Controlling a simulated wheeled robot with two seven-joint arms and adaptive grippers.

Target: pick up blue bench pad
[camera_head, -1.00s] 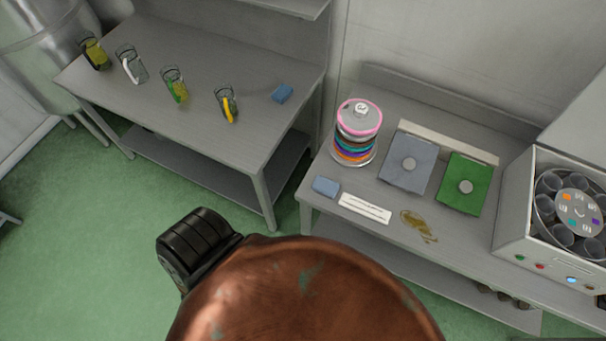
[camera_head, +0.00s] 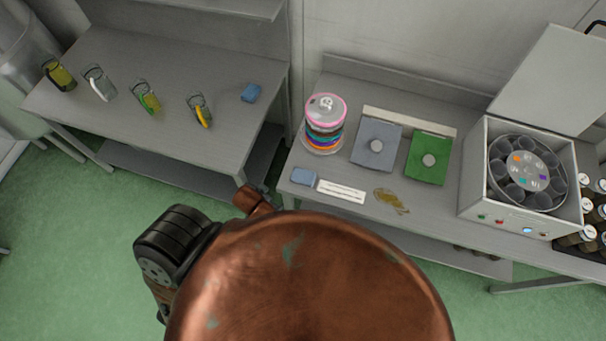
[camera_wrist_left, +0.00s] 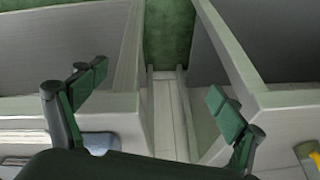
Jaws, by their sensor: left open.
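A flat blue-grey pad (camera_head: 369,158) lies on the right bench, with a pale round disc (camera_head: 376,146) on it. A green pad (camera_head: 429,172) with a similar disc lies right of it. A small blue block (camera_head: 304,176) sits at the bench's front left, also in the left wrist view (camera_wrist_left: 100,143). Another blue block (camera_head: 251,93) is on the left table. My left gripper (camera_wrist_left: 158,100) is open and empty, with floor and furniture edges showing between its fingers; the head view does not show its fingers. My right gripper is not in view.
A stack of coloured rings (camera_head: 324,125), a white card (camera_head: 341,191) and a brownish spill (camera_head: 391,200) are around the pads. An open centrifuge-like machine (camera_head: 520,180) stands right. Green floor (camera_head: 80,240) is clear at left.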

